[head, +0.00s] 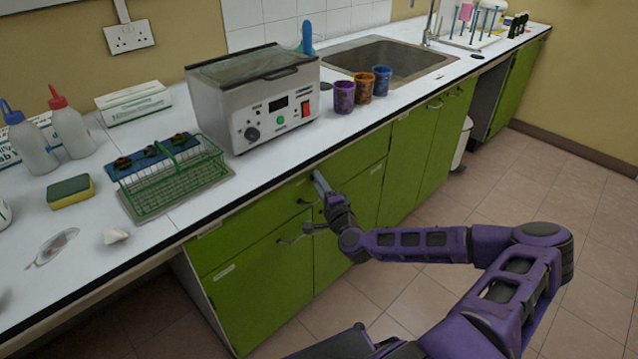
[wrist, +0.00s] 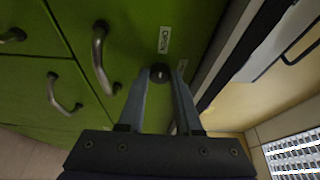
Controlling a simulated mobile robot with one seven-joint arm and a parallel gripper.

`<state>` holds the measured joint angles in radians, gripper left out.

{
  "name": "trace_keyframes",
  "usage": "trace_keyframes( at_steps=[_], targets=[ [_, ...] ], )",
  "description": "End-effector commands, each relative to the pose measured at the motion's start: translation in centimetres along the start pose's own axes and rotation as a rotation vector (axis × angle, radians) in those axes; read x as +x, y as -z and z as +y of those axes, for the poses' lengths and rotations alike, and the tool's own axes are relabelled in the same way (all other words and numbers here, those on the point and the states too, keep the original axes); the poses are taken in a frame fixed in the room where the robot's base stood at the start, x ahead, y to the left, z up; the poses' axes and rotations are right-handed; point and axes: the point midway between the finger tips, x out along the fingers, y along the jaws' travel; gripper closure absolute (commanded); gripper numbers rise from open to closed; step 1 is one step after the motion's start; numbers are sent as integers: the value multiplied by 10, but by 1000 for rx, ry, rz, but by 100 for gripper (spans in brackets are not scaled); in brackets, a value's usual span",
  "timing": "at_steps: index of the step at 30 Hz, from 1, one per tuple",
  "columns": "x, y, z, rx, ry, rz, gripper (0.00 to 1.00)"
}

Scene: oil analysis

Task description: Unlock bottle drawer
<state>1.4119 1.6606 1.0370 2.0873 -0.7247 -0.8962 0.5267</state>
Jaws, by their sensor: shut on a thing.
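The green drawer front (head: 250,233) lies under the worktop, and it also shows in the wrist view (wrist: 130,30). It is closed. A small round black lock knob (wrist: 160,72) sits on this front, next to a white label (wrist: 165,40) with dark lettering. The metal drawer handle (wrist: 99,60) is to the left of the knob in the wrist view. My gripper (wrist: 160,80) is shut on the knob, with one fingertip on each side. In the head view my gripper (head: 320,182) is at the drawer's upper edge and hides the knob.
The worktop edge (head: 240,205) runs just above my gripper. A grey bath-like machine (head: 255,100) and a green wire rack (head: 175,180) stand on the worktop. Cupboard doors with handles (head: 290,240) are below the drawer. The tiled floor (head: 440,275) in front is largely free.

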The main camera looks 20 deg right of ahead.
Motion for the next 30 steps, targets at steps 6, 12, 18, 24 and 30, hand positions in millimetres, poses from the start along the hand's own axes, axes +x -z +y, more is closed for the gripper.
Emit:
trace_keyframes(
  at_steps=[6,12,18,24,30],
  targets=[
    [0,0,0,-7,3,0,100],
    [0,0,0,-7,3,1,65],
    [0,0,0,-6,2,1,37],
    [0,0,0,-5,2,1,37],
    [-12,1,0,-5,0,2,37]
  ],
)
